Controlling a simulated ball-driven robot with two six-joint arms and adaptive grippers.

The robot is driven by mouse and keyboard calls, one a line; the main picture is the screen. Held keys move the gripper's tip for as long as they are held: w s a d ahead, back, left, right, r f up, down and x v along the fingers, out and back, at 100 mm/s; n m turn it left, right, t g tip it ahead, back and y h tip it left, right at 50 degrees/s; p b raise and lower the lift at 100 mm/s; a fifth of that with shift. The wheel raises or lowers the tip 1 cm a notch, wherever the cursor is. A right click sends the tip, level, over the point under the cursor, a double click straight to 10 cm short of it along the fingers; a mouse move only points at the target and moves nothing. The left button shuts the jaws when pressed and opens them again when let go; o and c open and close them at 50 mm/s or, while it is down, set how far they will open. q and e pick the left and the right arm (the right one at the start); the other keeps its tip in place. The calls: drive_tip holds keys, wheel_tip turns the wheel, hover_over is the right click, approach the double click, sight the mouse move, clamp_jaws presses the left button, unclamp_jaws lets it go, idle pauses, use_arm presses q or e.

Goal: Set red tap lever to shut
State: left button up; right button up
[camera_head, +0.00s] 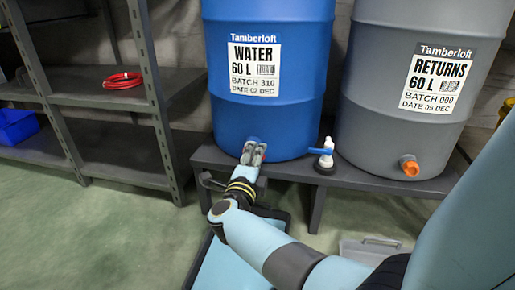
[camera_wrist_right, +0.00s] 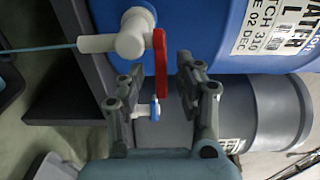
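In the right wrist view the white tap (camera_wrist_right: 118,40) sticks out of the blue water barrel (camera_wrist_right: 190,20). A thin light-blue stream (camera_wrist_right: 45,48) leaves the spout. My right gripper (camera_wrist_right: 160,68) is open, one finger on each side of the lever's free part, with gaps visible. In the head view my right gripper (camera_head: 253,153) is at the low front of the blue barrel (camera_head: 268,115) and hides the tap and lever. My left gripper is not in view.
A small white tap with a blue handle (camera_head: 324,153) stands on the dark bench (camera_head: 350,178), right of my gripper. A grey returns barrel (camera_head: 380,130) with an orange spout (camera_head: 409,165) stands farther right. A shelf (camera_head: 105,150) with a red coil (camera_head: 123,80) is left.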

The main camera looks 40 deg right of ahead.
drive_tip(key=shift+w+d, duration=0.35)
drive_tip(key=shift+d, duration=0.05)
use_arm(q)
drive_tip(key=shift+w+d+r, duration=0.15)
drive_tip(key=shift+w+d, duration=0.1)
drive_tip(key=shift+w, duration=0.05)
use_arm(e)
clamp_jaws()
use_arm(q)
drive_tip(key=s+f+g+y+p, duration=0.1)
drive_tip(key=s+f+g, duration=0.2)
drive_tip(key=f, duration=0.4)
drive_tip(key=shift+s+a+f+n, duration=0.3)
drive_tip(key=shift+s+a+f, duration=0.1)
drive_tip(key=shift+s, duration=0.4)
use_arm(e)
drive_tip(key=shift+w+d+n+t+y, duration=0.1)
drive_tip(key=shift+d+n+t+y, duration=0.1)
drive_tip(key=shift+n+t+y, duration=0.7)
drive_tip(key=shift+w+d+n+t+y, duration=0.1)
drive_tip(key=shift+d+n+t+y, duration=0.1)
drive_tip(key=shift+n+t+y, duration=0.7)
drive_tip(key=shift+w+d+n+t+y, duration=0.15)
drive_tip(key=shift+n+t+y, duration=0.4)
drive_tip(key=shift+y, duration=0.65)
unclamp_jaws()
